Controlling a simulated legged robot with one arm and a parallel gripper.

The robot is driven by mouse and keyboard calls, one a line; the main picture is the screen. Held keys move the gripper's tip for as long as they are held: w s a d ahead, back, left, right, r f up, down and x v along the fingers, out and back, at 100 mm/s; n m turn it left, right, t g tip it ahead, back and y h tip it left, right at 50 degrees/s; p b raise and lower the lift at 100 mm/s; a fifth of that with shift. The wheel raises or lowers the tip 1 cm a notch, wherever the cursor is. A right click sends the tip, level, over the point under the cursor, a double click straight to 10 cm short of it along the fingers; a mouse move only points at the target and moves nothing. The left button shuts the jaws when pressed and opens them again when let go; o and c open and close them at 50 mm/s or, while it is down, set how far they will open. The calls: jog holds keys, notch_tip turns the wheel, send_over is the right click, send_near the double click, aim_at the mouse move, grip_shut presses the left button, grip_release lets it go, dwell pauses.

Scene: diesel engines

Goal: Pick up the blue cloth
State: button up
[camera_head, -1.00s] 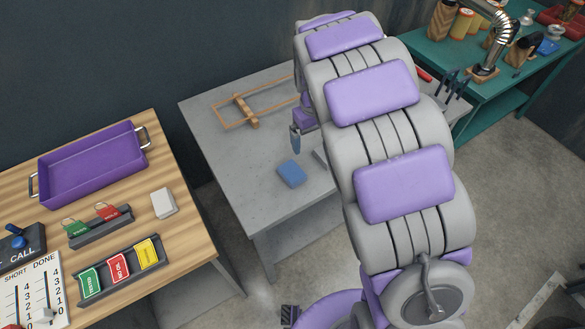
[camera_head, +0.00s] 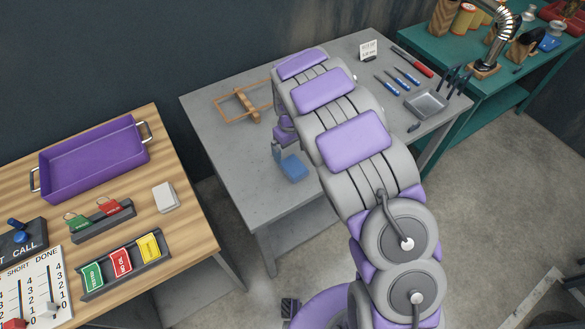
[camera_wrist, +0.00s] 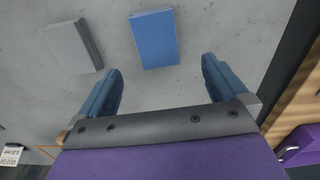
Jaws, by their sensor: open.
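The blue cloth (camera_head: 293,168) is a small folded rectangular block lying flat on the grey table, near its front edge. In the wrist view the blue cloth (camera_wrist: 154,39) lies just beyond the fingertips, roughly centred between them. My gripper (camera_wrist: 160,75) is open with nothing between its fingers. In the head view my gripper (camera_head: 279,155) is beside the cloth on its upper left, low over the table, partly hidden by my arm. I cannot tell the exact height of the fingertips.
A grey block (camera_wrist: 73,46) lies left of the cloth in the wrist view. On the grey table (camera_head: 222,135) are a wooden frame (camera_head: 243,105), screwdrivers (camera_head: 397,80) and a metal tray (camera_head: 426,104). A wooden table with a purple tray (camera_head: 95,192) stands left.

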aim_at(293, 165)
notch_tip(293, 165, down, 3)
jog(key=shift+r, duration=0.1)
jog(key=shift+d+f, duration=0.15)
jog(key=shift+f, duration=0.2)
notch_tip(293, 165, down, 5)
jog(key=shift+d+r+b, duration=0.1)
jog(key=shift+d+b, duration=0.05)
jog(key=shift+b, duration=0.55)
jog(key=shift+r, duration=0.1)
jog(key=c, duration=1.1)
jog(key=shift+c, duration=0.2)
